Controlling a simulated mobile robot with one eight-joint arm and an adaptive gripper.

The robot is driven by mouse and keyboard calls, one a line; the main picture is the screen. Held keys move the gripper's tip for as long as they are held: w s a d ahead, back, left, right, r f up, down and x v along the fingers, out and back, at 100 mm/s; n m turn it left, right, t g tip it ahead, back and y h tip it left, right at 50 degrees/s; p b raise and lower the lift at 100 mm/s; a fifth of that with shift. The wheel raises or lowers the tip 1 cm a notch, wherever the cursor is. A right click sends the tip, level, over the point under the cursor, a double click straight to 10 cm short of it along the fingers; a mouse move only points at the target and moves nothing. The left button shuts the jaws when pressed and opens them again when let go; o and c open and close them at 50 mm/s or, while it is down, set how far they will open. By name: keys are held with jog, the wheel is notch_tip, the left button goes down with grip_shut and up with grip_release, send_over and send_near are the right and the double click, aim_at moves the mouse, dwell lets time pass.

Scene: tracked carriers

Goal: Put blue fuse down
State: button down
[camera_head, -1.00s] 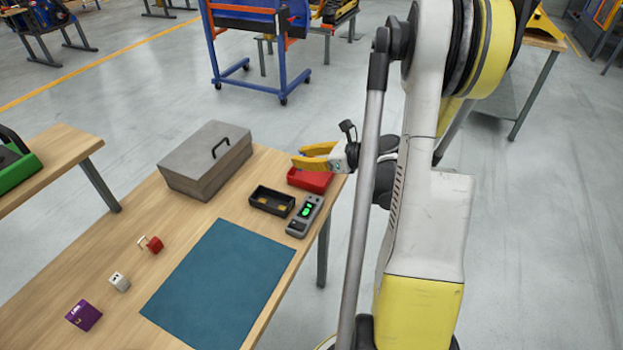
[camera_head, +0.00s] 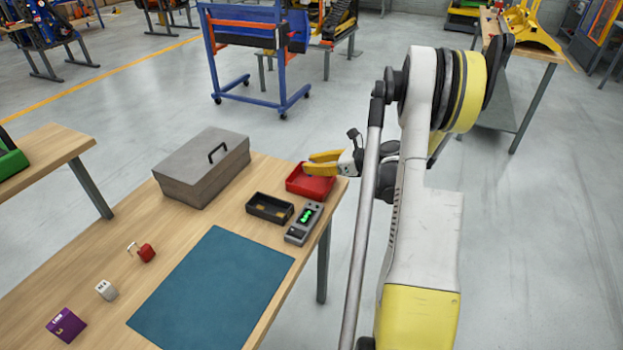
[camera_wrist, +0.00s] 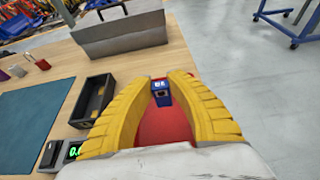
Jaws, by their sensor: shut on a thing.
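The blue fuse (camera_wrist: 161,93) shows in the wrist view as a small blue block with white marks, between the tips of my yellow fingers. My gripper (camera_wrist: 161,88) is shut on it. In the head view my gripper (camera_head: 308,164) is over the red tray (camera_head: 312,187) at the table's far right corner; the fuse cannot be made out there. In the wrist view the red floor of the tray (camera_wrist: 160,125) shows below and between the fingers. I cannot tell whether the fuse touches it.
A black tray (camera_head: 268,217) and a grey meter with green digits (camera_head: 304,223) stand beside the red tray. A grey toolbox (camera_head: 203,168), blue mat (camera_head: 213,287), red padlock (camera_head: 147,253), white block (camera_head: 106,290) and purple box (camera_head: 66,325) are on the table.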

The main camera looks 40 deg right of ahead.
jog(key=shift+f+b, duration=1)
jog(key=shift+f, duration=0.95)
jog(key=shift+f, duration=0.2)
jog(key=c, duration=1.3)
grip_release()
jog(key=shift+c, duration=0.2)
